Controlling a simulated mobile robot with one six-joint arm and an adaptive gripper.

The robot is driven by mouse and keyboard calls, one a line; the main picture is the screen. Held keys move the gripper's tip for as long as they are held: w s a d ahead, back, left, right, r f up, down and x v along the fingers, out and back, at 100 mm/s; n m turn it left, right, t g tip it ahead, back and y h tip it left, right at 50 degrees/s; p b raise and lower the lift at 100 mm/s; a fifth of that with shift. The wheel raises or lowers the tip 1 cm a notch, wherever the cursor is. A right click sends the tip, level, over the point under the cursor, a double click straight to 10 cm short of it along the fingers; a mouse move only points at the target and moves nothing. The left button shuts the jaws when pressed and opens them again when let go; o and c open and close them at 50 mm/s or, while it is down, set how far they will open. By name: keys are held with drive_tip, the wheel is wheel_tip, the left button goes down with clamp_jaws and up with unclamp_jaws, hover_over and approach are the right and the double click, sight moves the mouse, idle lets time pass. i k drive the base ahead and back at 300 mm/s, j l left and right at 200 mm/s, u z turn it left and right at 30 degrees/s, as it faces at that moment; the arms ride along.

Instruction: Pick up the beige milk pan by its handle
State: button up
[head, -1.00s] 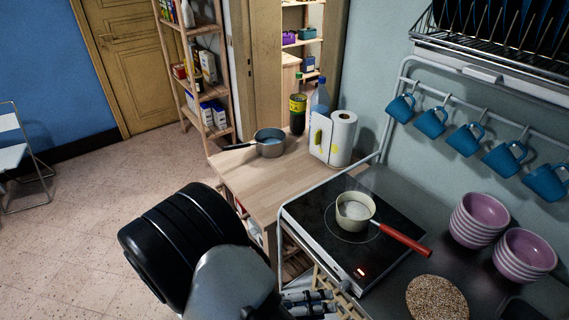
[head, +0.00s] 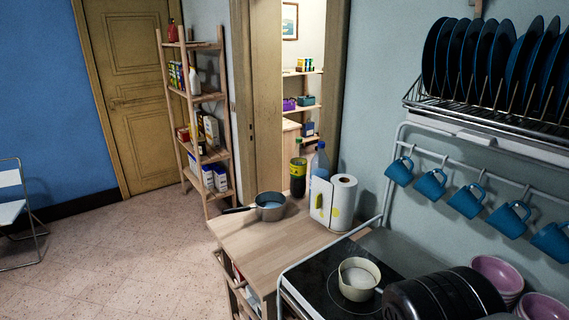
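The beige milk pan (head: 358,281) stands upright on the black hob (head: 318,278) at the bottom of the head view, with something pale inside it.
A grey saucepan (head: 270,207) sits on the wooden table (head: 262,244) beside a paper towel roll (head: 343,203) and bottles. Blue mugs (head: 466,202) hang on a rail below the plate rack (head: 480,118). Pink bowls (head: 497,274) stand behind my arm.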

sight(359, 276)
drive_tip(key=j+z, duration=0.2)
drive_tip(key=z, duration=0.2)
drive_tip(key=j+z, duration=0.2)
drive_tip(key=z, duration=0.2)
drive_tip(key=j+z, duration=0.25)
drive_tip(key=z, duration=0.15)
drive_tip(key=i, duration=0.05)
